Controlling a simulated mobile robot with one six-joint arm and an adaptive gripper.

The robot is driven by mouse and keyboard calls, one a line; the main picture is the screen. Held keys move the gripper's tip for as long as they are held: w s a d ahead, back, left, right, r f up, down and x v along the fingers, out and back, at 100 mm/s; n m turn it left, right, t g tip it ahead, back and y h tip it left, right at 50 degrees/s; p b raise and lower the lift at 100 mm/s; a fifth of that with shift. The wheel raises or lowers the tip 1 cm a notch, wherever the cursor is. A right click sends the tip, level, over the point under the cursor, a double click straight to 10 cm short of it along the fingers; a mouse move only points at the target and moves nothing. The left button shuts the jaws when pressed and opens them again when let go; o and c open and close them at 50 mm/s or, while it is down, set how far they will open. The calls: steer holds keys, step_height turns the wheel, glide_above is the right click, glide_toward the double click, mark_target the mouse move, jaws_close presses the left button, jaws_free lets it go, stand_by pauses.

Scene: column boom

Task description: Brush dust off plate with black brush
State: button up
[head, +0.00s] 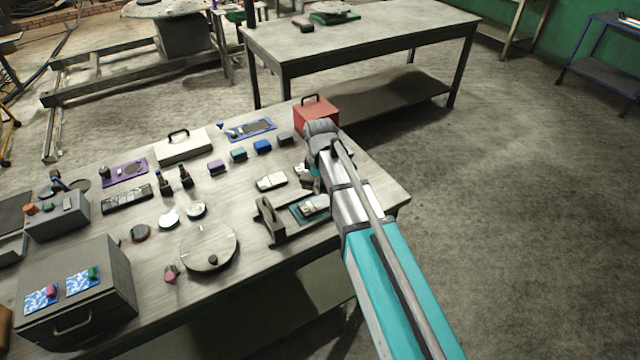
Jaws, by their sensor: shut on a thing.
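My gripper (314,174) hangs over the right part of the workbench, mostly hidden behind my own arm. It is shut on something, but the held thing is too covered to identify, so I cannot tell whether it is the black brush. A large round grey disc (207,240) with a small dark knob lies at the bench's front middle. I cannot tell which is the task's plate, nor see dust.
Two dark upright bottle-like things (185,177) stand left of a row of small coloured blocks (262,147). A red box (317,112) stands at the bench's far right corner. A grey holder (270,222) is near my arm. A grey cabinet (110,285) fills the front left.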

steer(key=shift+r+p, duration=1.55)
steer(key=shift+f, duration=0.1)
